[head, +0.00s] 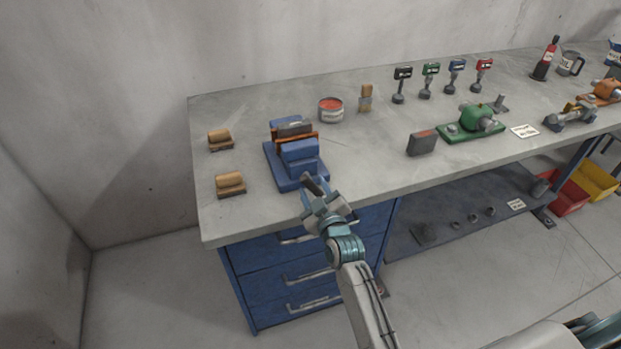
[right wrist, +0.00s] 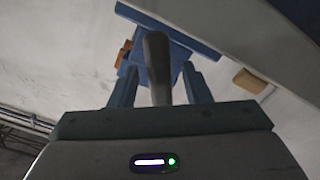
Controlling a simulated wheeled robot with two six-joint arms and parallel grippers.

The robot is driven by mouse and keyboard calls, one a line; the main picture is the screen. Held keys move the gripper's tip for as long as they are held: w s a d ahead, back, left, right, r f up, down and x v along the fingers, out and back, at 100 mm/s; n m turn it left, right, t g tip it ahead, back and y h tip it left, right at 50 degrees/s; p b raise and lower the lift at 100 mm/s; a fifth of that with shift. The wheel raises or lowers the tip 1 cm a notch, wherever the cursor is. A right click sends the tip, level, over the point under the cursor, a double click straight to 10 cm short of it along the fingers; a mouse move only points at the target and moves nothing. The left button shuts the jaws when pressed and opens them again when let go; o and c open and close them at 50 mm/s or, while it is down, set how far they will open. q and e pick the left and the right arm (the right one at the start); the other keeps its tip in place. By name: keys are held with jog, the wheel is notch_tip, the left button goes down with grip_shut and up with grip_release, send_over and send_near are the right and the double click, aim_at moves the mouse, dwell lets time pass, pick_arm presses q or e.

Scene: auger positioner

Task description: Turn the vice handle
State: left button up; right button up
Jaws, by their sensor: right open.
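The blue vice (head: 299,155) with orange-brown jaw parts stands on the left part of the workbench, near its front edge. Its dark handle (head: 315,184) shows at the front of the vice, partly mixed with my gripper in the head view. In the right wrist view, the grey handle bar (right wrist: 157,66) stands between the fingers of my right gripper (right wrist: 161,86), with space visible on both sides. My right gripper, seen in the head view (head: 318,197), is open just in front of the vice. I cannot tell whether a finger touches the bar. My left gripper is not in view.
Two wooden brushes or blocks (head: 230,184) lie left of the vice on the grey workbench (head: 370,168). A red-topped tin (head: 331,109) stands behind it to the right. Blue drawers with handles (head: 310,276) are below the bench edge. A dark box (head: 422,143) stands farther right.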

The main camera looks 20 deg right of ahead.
aim_at(314, 190)
jog(key=shift+w+p, duration=0.3)
jog(key=shift+w, duration=1.2)
jog(key=shift+c, duration=0.2)
grip_shut()
jog(key=shift+a+m, duration=0.1)
jog(key=shift+m, duration=1)
jog(key=shift+o, duration=0.2)
grip_release()
jog(key=shift+s, duration=0.1)
